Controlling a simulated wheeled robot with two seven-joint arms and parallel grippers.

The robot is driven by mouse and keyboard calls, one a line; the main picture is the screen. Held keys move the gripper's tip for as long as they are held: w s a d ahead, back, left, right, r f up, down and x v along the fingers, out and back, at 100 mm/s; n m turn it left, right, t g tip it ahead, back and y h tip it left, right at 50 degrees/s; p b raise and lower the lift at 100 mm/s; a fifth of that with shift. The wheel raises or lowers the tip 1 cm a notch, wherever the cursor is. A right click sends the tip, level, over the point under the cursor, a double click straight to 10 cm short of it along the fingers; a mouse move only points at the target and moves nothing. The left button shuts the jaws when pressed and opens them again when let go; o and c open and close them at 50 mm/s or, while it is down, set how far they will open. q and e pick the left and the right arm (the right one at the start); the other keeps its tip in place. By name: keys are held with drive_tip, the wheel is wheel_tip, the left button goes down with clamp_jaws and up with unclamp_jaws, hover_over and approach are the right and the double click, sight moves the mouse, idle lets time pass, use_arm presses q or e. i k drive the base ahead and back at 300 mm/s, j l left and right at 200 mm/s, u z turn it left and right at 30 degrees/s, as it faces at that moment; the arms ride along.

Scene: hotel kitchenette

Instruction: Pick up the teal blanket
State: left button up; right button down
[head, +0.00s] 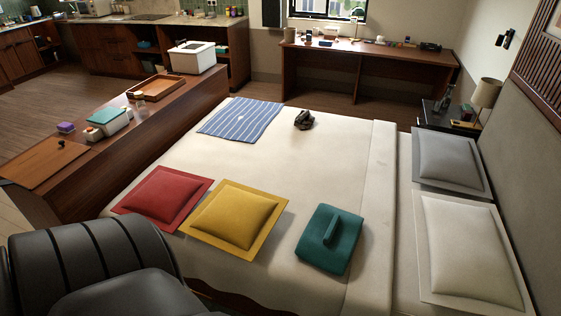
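The teal blanket (341,252) lies folded into a thick, compact block on the near part of the white bed (290,180). It sits right of the yellow cushion, with a gap of bare bedding between them. Neither of my grippers is in view.
A red cushion (163,198) and yellow cushion (235,217) lie left of the blanket. Pillows (468,245) are at right. A striped cloth (241,119) and small dark object (304,120) lie farther back. A dark padded chair (90,265) fills the lower left.

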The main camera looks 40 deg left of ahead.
sight(328, 240)
drive_tip(key=u, duration=0.95)
